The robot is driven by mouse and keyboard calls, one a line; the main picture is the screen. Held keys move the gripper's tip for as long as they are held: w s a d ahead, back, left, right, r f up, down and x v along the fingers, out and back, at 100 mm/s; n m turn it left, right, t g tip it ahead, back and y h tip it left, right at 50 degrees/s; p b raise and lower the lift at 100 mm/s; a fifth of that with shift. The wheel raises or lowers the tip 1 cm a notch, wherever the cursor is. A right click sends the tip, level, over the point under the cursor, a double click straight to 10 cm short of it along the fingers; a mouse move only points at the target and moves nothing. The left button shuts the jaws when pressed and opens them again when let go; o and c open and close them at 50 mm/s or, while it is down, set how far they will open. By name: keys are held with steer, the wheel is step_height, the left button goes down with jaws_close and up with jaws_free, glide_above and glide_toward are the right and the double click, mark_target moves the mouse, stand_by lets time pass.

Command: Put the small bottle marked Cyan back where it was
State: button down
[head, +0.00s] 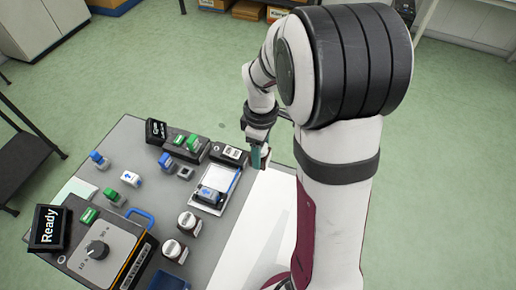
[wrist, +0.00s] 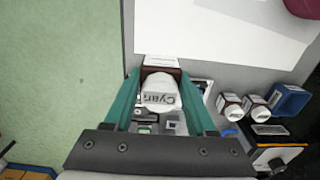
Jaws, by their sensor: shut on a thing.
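The small bottle marked Cyan (wrist: 160,92) is between the teal fingers of my gripper (wrist: 162,80) in the wrist view. Its white cap with the lettering faces the camera, and part of a dark brown body shows beyond it. My gripper is shut on it. In the head view my gripper (head: 261,158) hangs near the far right edge of the grey table (head: 222,128), right of the small white-topped unit. The bottle itself is hard to make out there.
A white sheet (head: 258,220) covers the table's right part. Two white-capped bottles (head: 187,221) (head: 174,250) stand left of it, near a blue bin (head: 168,281). A blue-and-white item lies on a scale-like tray (head: 205,204). A Ready display (head: 48,228) stands at the left.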

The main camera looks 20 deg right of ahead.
steer(key=shift+r, duration=0.3)
